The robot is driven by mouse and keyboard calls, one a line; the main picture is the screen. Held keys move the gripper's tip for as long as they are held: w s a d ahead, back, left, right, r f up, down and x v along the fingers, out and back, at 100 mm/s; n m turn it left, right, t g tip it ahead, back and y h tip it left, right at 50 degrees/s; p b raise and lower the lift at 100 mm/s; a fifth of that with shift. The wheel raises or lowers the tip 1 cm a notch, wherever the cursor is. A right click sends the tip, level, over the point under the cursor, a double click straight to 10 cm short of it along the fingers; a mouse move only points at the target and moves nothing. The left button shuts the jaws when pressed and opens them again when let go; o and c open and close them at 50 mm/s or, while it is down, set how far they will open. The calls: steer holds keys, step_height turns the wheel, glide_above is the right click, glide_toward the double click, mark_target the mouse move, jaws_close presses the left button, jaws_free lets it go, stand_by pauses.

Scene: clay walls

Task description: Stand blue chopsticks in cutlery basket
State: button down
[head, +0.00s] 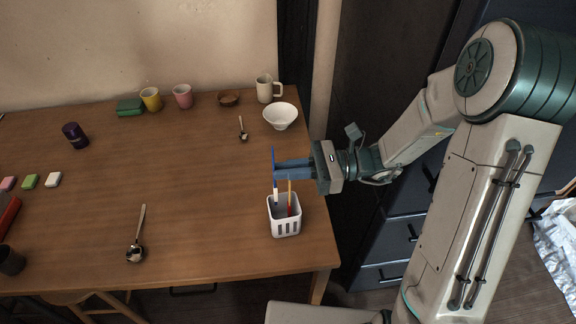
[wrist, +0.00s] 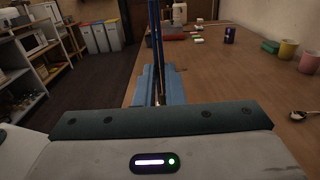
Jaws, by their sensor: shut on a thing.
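The blue chopsticks (head: 273,155) stand nearly upright in my gripper (head: 277,171), which is shut on them. In the wrist view the chopsticks (wrist: 155,38) rise between the blue fingers (wrist: 160,86). The white cutlery basket (head: 285,226) stands on the table below the gripper, near the right edge. The pale lower part of the chopsticks overlaps the basket's opening in the head view. I cannot tell how deep the tips are inside. A red and yellow utensil (head: 290,200) stands in the basket just right of the blue chopsticks.
A white bowl (head: 281,117), a cream mug (head: 265,89) and a small spoon (head: 242,130) are behind the gripper. A large spoon (head: 137,236) lies to the left. The table (head: 190,190) between the large spoon and the basket is clear.

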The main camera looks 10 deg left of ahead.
step_height(320, 180, down, 4)
steer(key=shift+r+b, duration=0.15)
steer(key=shift+b, duration=0.65)
steer(key=shift+f, duration=0.5)
steer(key=c, duration=1.4)
jaws_free()
steer(key=shift+r, duration=0.1)
steer(key=shift+c, duration=0.2)
